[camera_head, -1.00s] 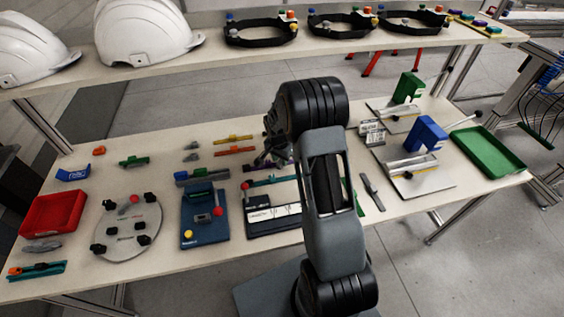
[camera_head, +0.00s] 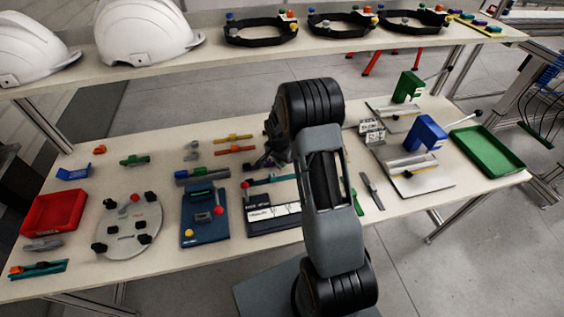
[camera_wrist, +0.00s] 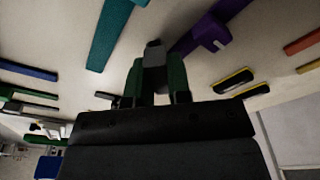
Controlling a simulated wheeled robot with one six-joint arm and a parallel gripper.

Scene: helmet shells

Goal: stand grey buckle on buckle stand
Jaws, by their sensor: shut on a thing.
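In the wrist view, my gripper (camera_wrist: 156,75) has its two green fingers shut on a small grey piece, the grey buckle (camera_wrist: 154,50), whose tip shows between them. The buckle is over the pale table top; whether it touches anything below is unclear. A purple notched bar (camera_wrist: 207,38) lies right of the buckle, and a teal bar (camera_wrist: 112,35) lies left of it. In the head view, my gripper (camera_head: 262,162) is mostly hidden behind my arm, and the buckle cannot be made out. I cannot tell which piece is the buckle stand.
On the table are a white-and-black board (camera_head: 273,219), a blue board (camera_head: 204,228), a round grey plate (camera_head: 128,241), a red tray (camera_head: 35,223) and a green tray (camera_head: 488,150). Small grey pieces (camera_head: 191,146) lie near an orange bar (camera_head: 235,150). A shelf with white helmets (camera_head: 150,30) stands behind.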

